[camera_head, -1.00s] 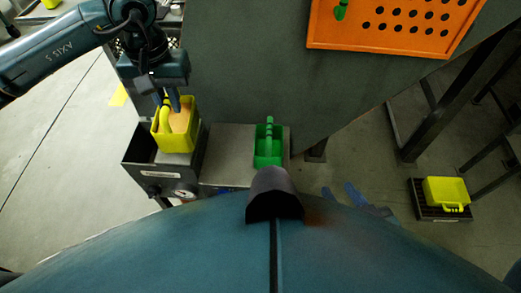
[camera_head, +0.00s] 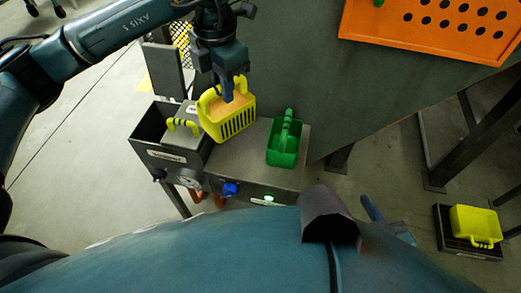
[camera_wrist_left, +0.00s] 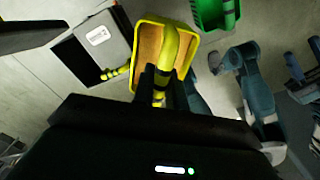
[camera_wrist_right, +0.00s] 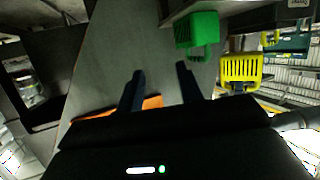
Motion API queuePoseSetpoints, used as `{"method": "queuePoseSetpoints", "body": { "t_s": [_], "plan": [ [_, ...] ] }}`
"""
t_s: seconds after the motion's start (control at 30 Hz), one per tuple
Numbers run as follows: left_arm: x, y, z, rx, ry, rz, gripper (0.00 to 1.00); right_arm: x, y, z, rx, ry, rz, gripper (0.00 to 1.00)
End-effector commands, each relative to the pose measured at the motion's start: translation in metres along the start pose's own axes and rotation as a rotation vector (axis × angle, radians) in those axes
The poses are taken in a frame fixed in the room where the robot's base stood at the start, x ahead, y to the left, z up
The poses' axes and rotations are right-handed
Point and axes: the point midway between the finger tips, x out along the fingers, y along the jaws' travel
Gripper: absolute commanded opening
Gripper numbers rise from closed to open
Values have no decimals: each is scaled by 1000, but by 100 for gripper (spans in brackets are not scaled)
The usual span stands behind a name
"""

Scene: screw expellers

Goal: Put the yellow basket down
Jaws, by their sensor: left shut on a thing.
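The yellow basket (camera_head: 240,125), slotted and filled with tan material, is in my left gripper (camera_head: 230,92). In the left wrist view, the fingers (camera_wrist_left: 160,88) are shut on the handle of the basket (camera_wrist_left: 139,52). The basket hangs between the dark machine box and the green basket (camera_head: 286,150); I cannot tell whether its bottom touches the grey top (camera_head: 238,164). In the right wrist view, the yellow basket (camera_wrist_right: 241,70) is to the right of the green one (camera_wrist_right: 197,30). My right gripper (camera_wrist_right: 160,85) is open and empty.
The dark machine box (camera_head: 150,125) has a yellow-and-black handle (camera_head: 183,124) beside it. A gauge and blue knob (camera_head: 231,189) are on the machine front. An orange perforated tray (camera_head: 430,25) lies on the table (camera_head: 340,85). Another yellow basket (camera_head: 475,223) stands on a floor pallet.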

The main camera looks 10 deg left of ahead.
Motion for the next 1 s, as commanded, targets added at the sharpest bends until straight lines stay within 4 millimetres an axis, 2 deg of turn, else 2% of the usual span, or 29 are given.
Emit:
{"method": "queuePoseSetpoints", "body": {
  "t_s": [0.1, 0.2, 0.33, 0.47, 0.7, 0.87, 1.0],
  "plan": [
    [6, -3, 4, -259, -1, -1, 0, 5, -3, 8, -19, 2, -10, 36],
    [8, -4, 6, -431, 0, 0, 0, 7, -5, 12, -31, -5, -15, 36],
    [9, -6, 8, -571, 0, 0, 0, 9, -5, 14, -47, -5, -18, 36],
    [15, -6, 8, -626, 2, -1, 0, 10, -4, 13, -56, 3, -17, 36],
    [53, -6, 8, -630, 3, -1, 0, 13, -3, 10, -66, 58, -6, 36],
    [68, -6, 8, -629, 2, -1, 0, 14, -3, 9, -71, 84, -4, 36],
    [91, -6, 7, -629, 3, -1, 0, 16, -4, 12, -79, 105, -2, 36]
  ]
}}
